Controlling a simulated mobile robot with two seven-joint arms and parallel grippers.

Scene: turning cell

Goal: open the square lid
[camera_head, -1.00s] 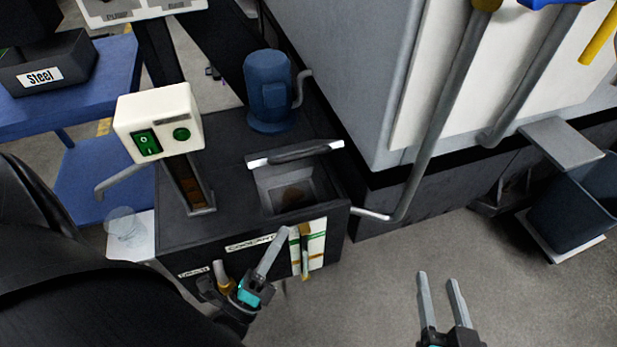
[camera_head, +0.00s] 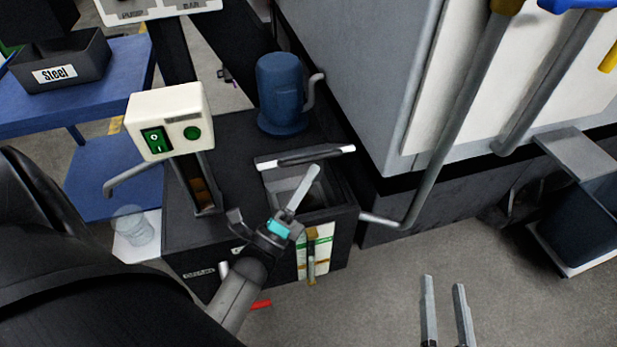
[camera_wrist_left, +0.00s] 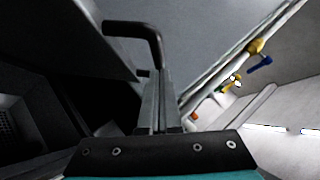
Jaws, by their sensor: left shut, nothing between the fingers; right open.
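The square lid (camera_head: 270,161) of the black coolant tank (camera_head: 235,140) stands raised at the back of its square opening (camera_head: 290,188). I see it nearly edge-on in the head view, with a dark bar handle (camera_head: 305,158). In the left wrist view the black handle (camera_wrist_left: 135,28) shows beyond the fingertips. My left gripper (camera_head: 315,171) is shut and empty, over the opening just in front of the lid; I cannot tell whether it touches the lid. In the left wrist view its fingers (camera_wrist_left: 158,75) lie together. My right gripper (camera_head: 444,281) is open and empty above the floor.
A blue pump (camera_head: 280,95) stands on the tank behind the lid. A white switch box (camera_head: 165,120) is on a post to the left. A grey pipe (camera_head: 455,130) and the machine's wall rise to the right.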

